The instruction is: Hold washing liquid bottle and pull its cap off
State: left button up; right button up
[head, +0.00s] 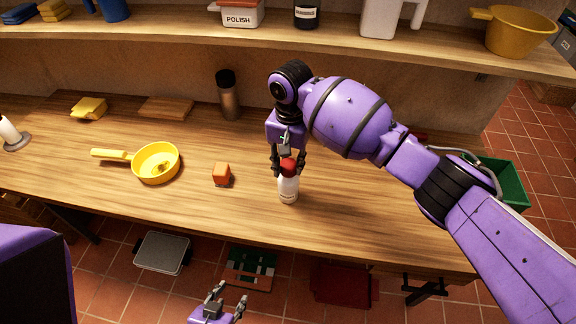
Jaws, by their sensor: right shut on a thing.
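A white washing liquid bottle (288,190) with a red cap (288,166) stands upright on the wooden worktop (350,208), near its front edge. The cap sits on top of the bottle. My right gripper (288,168) reaches down from above, with its fingers on either side of the cap, shut on it. My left gripper (228,294) is low at the bottom of the head view, in front of the worktop. Its fingers are spread apart and nothing shows between them.
An orange block (222,174) and a yellow pan (156,162) lie left of the bottle. A dark-topped flask (229,96) and a wooden board (166,108) stand farther back. A shelf (160,29) runs above. The worktop just right of the bottle is clear.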

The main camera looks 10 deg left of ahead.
aim_at(290, 164)
jog(key=o, duration=1.1)
notch_tip(290, 164, up, 12)
